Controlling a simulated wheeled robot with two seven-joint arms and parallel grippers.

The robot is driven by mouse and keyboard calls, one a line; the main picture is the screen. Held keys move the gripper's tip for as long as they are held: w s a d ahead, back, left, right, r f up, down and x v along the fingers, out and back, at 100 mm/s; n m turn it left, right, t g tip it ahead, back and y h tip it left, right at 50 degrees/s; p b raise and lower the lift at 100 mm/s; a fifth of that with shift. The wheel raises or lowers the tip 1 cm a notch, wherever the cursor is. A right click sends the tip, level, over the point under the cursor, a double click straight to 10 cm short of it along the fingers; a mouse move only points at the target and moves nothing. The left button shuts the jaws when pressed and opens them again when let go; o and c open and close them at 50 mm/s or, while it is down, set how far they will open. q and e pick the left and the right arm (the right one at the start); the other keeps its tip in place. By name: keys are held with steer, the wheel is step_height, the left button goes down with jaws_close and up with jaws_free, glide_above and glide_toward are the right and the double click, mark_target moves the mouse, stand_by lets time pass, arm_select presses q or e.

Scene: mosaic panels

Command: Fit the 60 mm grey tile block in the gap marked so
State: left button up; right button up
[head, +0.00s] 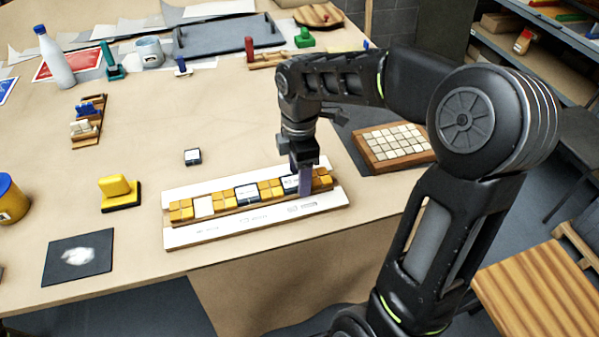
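The panel strip (176,237) lies near the table's front edge, with a row of yellow tile groups and printed marks along its front. A white bare gap (204,206) shows left in the row. A dark-edged block with a pale top (246,193) sits mid-row. Another pale-topped block (289,184) is at the right, beside my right gripper (304,188). The gripper points down at the row's right part; its finger opening and any grip are not clear. A small dark block with a pale top (192,157) lies apart on the table behind the strip. Block sizes are unreadable. My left gripper is out of view.
A yellow stamp-like tool (119,193), a dark mat with white powder (52,270) and a yellow can (11,200) stand left. A wooden tray of pale tiles (372,160) is right, behind my arm. The table between the small block and strip is clear.

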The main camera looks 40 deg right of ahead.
steer(key=shift+o, duration=1.3)
steer(key=shift+r, duration=3.9)
